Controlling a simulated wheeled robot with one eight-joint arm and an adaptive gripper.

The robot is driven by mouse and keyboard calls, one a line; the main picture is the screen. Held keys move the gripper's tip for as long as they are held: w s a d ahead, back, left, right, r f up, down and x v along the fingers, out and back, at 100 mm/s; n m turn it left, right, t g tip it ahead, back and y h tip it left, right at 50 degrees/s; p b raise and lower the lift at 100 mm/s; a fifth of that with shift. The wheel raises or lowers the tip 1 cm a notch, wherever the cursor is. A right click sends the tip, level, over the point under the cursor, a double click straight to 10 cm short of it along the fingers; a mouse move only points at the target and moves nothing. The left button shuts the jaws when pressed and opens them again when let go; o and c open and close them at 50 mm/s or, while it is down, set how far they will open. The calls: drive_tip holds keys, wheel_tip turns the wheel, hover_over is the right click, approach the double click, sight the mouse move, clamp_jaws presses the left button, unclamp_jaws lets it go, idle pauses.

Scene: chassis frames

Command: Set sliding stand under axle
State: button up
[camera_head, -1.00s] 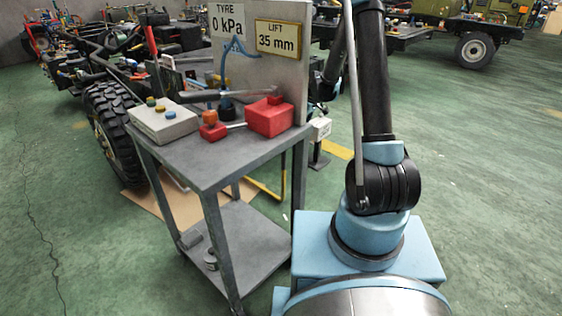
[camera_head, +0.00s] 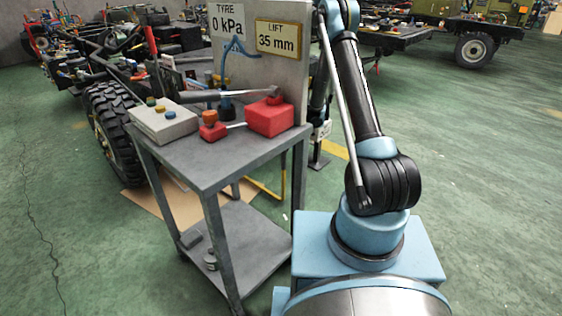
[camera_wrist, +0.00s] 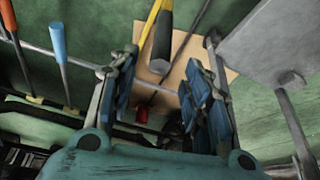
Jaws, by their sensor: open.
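My gripper shows in the wrist view (camera_wrist: 163,95) with its two blue-padded fingers spread apart. Nothing is clearly held between them. A black cylindrical handle (camera_wrist: 162,45), a yellow bar (camera_wrist: 149,22) and a small red part (camera_wrist: 141,114) show between or beyond the fingers. A white block on a dark post with a floor foot (camera_head: 318,161) stands behind the cart in the head view; I cannot tell whether it is the sliding stand. The chassis (camera_head: 80,72) has a large black tyre (camera_head: 107,125); its axle is hidden by the cart. My gripper is hidden in the head view.
The grey cart (camera_head: 208,170) carries a control box (camera_head: 163,124), a red box (camera_head: 270,119) and an upright panel reading 0 kPa and 35 mm. Cardboard (camera_head: 135,201) lies behind it. A grey plate (camera_wrist: 270,45) is at the wrist view's right. Floor at left is open.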

drive_tip(key=x, duration=1.2)
drive_tip(key=shift+f, duration=0.3)
